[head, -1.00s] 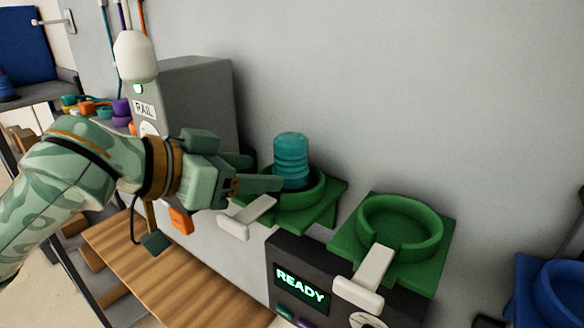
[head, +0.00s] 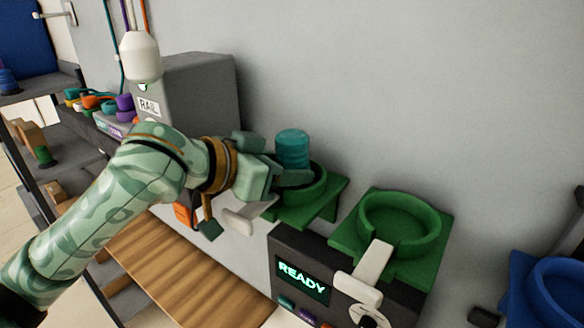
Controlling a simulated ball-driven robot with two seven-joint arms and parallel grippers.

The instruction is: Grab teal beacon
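The teal beacon (head: 292,148) is a ribbed cylinder standing upright in the left green ring holder (head: 313,203) by the grey wall. My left gripper (head: 288,172) is at the beacon from the left. Its near finger lies across the front of the beacon's lower part, and its far finger is mostly hidden behind the beacon. I cannot tell whether the fingers press on it. My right gripper is not in view.
An empty green ring holder (head: 420,252) with a white lever (head: 374,262) is to the right. A dark box (head: 275,270) with a READY screen is below. A grey RAIL box (head: 200,95) stands behind my arm, and a blue ring holder (head: 530,300) is at far right.

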